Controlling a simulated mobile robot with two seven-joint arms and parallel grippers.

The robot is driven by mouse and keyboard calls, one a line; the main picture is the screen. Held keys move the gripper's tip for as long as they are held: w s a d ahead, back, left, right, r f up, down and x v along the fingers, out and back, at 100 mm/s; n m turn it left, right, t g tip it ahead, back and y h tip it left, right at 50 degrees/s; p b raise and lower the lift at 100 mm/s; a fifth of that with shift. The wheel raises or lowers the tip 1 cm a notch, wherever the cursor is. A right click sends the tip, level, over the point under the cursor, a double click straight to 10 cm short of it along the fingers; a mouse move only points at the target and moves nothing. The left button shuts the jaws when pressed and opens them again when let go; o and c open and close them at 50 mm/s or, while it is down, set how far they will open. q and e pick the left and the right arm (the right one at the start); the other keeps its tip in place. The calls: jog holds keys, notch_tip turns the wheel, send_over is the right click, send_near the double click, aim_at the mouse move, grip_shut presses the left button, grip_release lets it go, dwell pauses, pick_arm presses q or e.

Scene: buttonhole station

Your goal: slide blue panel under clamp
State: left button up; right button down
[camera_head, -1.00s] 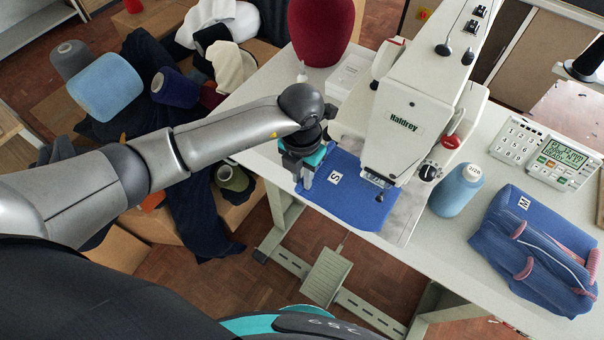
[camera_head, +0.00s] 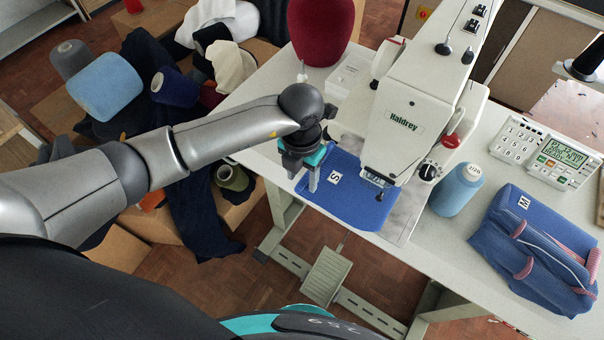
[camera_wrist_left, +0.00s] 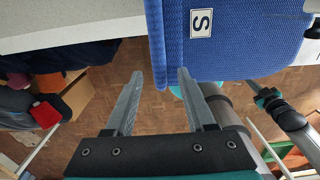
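The blue panel (camera_head: 352,200) lies flat at the table's front edge, its right part by the clamp (camera_head: 378,180) under the machine head. A white label "S" is on it. My left gripper (camera_head: 311,182) is at the panel's left edge. In the left wrist view its two fingers (camera_wrist_left: 160,73) are apart, one left of the edge of the panel (camera_wrist_left: 240,45) and one overlapping it; whether they touch it I cannot tell. What looks like my right gripper (camera_wrist_left: 265,95) is small at the right of that view.
The white Haldrey machine (camera_head: 400,115) stands over the panel. A blue thread cone (camera_head: 457,190), a folded blue bundle (camera_head: 535,250) and a keypad display (camera_head: 560,160) are to the right. A dark red cone (camera_head: 320,30) stands behind. Boxes with cloth lie left on the floor.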

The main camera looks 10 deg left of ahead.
pick_arm(q)
notch_tip(320, 180, up, 15)
jog(key=shift+r+p, duration=0.15)
jog(key=shift+p, duration=0.15)
dwell(0.4)
dwell(0.3)
